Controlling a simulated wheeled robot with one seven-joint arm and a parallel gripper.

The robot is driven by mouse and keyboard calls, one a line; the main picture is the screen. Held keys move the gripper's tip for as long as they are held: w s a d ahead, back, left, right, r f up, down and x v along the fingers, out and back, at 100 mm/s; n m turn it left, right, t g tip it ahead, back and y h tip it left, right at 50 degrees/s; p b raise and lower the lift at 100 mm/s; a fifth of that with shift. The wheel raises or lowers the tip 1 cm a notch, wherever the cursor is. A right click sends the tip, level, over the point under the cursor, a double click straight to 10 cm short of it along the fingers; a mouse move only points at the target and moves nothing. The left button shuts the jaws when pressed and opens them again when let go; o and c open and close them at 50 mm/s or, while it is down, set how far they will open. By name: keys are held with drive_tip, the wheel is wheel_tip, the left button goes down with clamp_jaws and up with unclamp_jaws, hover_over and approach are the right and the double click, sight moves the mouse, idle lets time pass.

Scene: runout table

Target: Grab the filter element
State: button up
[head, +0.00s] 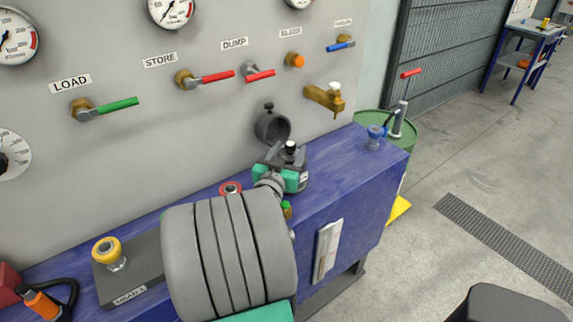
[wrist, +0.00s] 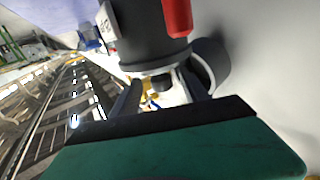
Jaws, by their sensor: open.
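My gripper (head: 281,160) is open at the far end of my grey arm, above the right half of the blue bench. In the wrist view, its two fingers (wrist: 161,88) stand apart beneath a dark cylinder (wrist: 150,35) with a white label and a red part. In the head view, a dark grey body (head: 300,160) shows beside the gripper. I cannot tell which thing is the filter element. A small yellow and white patch (wrist: 152,98) shows between the fingers, too small to name. Contact is unclear.
A grey round port (head: 272,126) and a brass tap (head: 325,98) stick out of the panel close behind my gripper.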

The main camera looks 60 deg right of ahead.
drive_tip(key=d, duration=0.1)
drive_tip(key=d+p, duration=0.1)
drive_tip(key=d, duration=0.1)
drive_tip(key=w+d, duration=0.1)
drive_tip(key=d, duration=0.1)
drive_tip(key=shift+a+r, duration=0.1)
drive_tip(key=shift+c, duration=0.5)
clamp_jaws()
idle(0.7)
